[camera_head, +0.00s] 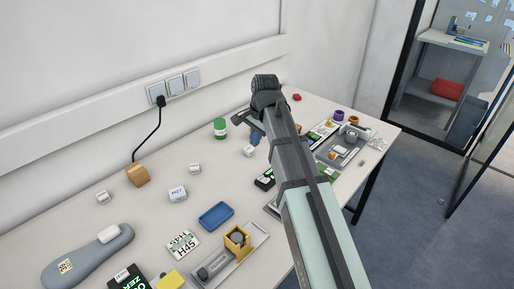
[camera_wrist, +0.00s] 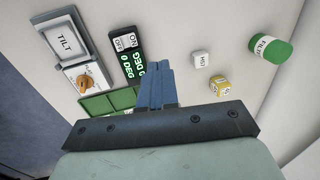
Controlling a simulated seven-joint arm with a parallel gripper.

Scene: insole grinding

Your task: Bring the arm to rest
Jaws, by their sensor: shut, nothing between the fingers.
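My gripper (camera_head: 255,138) is above the work table (camera_head: 130,225), partly hidden behind my arm in the head view. In the wrist view its blue fingers (camera_wrist: 163,72) are together, with nothing seen between them. They point down over the table between a small display reading 0 DEG (camera_wrist: 128,65) and a white cube (camera_wrist: 200,60). I cannot tell their exact height.
A TILT unit (camera_wrist: 66,42) with an orange knob and a green-lidded jar (camera_wrist: 270,48) stand around the gripper. A grey insole (camera_head: 85,258), a blue tray (camera_head: 216,216) and a yellow fixture (camera_head: 237,240) lie nearer. Wall sockets (camera_head: 175,85) are behind.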

